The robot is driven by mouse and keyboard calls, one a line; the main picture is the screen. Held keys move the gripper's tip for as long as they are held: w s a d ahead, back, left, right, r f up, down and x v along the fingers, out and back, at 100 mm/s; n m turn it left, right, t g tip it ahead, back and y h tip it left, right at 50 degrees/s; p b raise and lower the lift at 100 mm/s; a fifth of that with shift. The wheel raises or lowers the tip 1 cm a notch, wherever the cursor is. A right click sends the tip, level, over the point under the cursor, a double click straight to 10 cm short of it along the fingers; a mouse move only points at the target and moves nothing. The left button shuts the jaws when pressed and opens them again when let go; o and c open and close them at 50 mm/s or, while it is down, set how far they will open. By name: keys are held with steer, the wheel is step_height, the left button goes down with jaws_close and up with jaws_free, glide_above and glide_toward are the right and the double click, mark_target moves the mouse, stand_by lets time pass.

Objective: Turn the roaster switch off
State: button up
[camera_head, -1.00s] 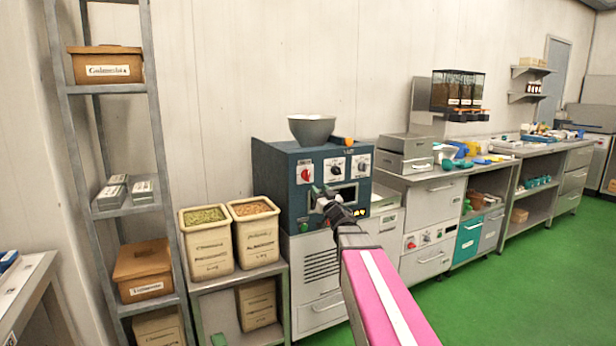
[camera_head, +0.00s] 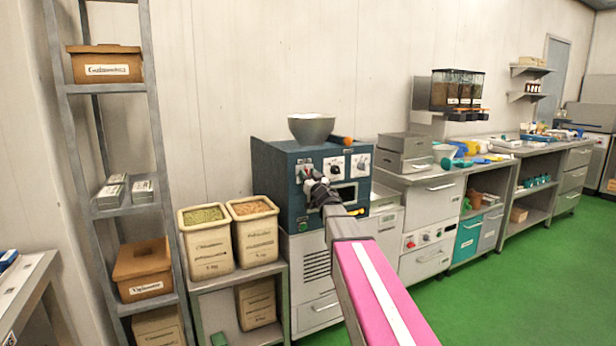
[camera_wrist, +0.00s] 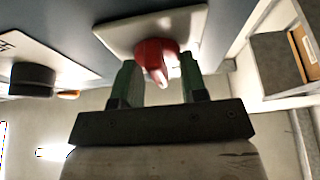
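The roaster (camera_head: 268,180) is a dark blue box with a metal bowl on top and three white-plated knobs on its front. Its red switch knob (camera_wrist: 153,55) sits on a white plate (camera_wrist: 112,32) in the wrist view. My gripper (camera_wrist: 160,72) is open, with one green finger on each side of the red knob. A gap shows between each finger and the knob; I cannot tell whether the fingertips reach past its face.
A black knob (camera_wrist: 33,76) on its own plate is beside the red one. Two bins of ingredients (camera_head: 205,245) stand left of the roaster. A shelf rack (camera_head: 160,170) is further left, and a long counter (camera_head: 425,176) runs right. The green floor is clear.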

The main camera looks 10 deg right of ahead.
jaws_close()
steer(key=shift+n, duration=0.4)
steer(key=n+y, duration=0.1)
steer(key=n, duration=0.1)
steer(key=n+g+y, duration=0.1)
steer(key=n, duration=0.2)
steer(key=shift+y, duration=0.4)
steer(key=n+g+y, duration=0.1)
steer(key=n, duration=0.2)
steer(key=n+g+y, duration=0.1)
steer(key=n, duration=0.2)
steer(key=shift+a+n+g, duration=0.1)
steer(key=shift+n+g, duration=0.2)
steer(key=shift+g, duration=0.1)
steer(key=n+g, duration=0.1)
steer(key=n, duration=0.1)
steer(key=n+g, duration=0.1)
steer(key=n, duration=0.2)
steer(key=shift+s+f+y, duration=0.1)
steer(key=shift+y, duration=0.2)
steer(key=shift+a+f+n+g, duration=0.1)
steer(key=shift+n+g, duration=0.4)
steer(key=shift+n, duration=0.75)
steer(key=shift+f+n+g, duration=0.1)
steer(key=shift+n+g, duration=0.4)
steer(key=shift+n, duration=0.75)
steer(key=shift+h, duration=0.4)
